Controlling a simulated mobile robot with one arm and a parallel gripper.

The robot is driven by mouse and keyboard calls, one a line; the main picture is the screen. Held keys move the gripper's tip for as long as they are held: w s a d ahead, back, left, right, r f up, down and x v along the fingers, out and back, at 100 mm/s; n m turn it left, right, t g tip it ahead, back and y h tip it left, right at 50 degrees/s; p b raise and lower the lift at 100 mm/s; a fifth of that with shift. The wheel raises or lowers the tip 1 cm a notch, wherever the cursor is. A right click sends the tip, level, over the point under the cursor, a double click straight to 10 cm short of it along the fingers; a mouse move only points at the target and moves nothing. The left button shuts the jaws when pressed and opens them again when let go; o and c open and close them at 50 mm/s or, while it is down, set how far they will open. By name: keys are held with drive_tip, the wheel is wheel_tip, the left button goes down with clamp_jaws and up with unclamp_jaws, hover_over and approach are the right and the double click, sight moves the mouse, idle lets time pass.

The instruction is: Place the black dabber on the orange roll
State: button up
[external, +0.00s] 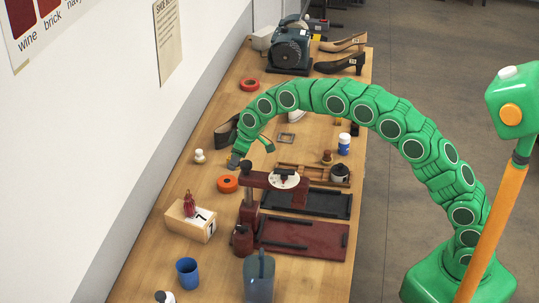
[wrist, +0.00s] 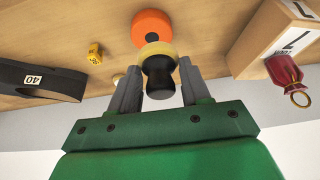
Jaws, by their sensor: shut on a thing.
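My gripper (wrist: 159,86) is shut on the black dabber (wrist: 158,77), whose dark body sits between the two grey fingers. The dabber's pale yellow end (wrist: 155,50) points away from my palm. The orange roll (wrist: 153,24) lies on the table just beyond that end, its dark centre partly in view. The yellow end overlaps the roll's near edge in the wrist view; I cannot tell whether they touch. In the external view my gripper (external: 235,160) is just above the orange roll (external: 227,184), and the dabber cannot be made out.
A wooden box marked 7 (external: 190,221) with a red pouch (external: 188,204) stands near the roll. A dark red press (external: 249,212) stands close on the right. A white figure-like piece (external: 199,156) is to the left. Another orange roll (external: 250,84) lies farther back.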

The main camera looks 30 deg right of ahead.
drive_tip(key=shift+w+a+f, duration=0.3)
drive_tip(key=shift+w+f, duration=0.25)
drive_tip(key=shift+f, duration=0.2)
drive_tip(key=shift+w+a+f, duration=0.3)
drive_tip(key=shift+w+f, duration=0.3)
drive_tip(key=shift+f, duration=0.15)
drive_tip(key=shift+w+a+f, duration=0.3)
drive_tip(key=shift+w+f, duration=0.25)
drive_tip(key=shift+f, duration=1.8)
drive_tip(key=o, duration=1)
drive_tip(key=v, duration=1.2)
drive_tip(key=shift+r, duration=0.1)
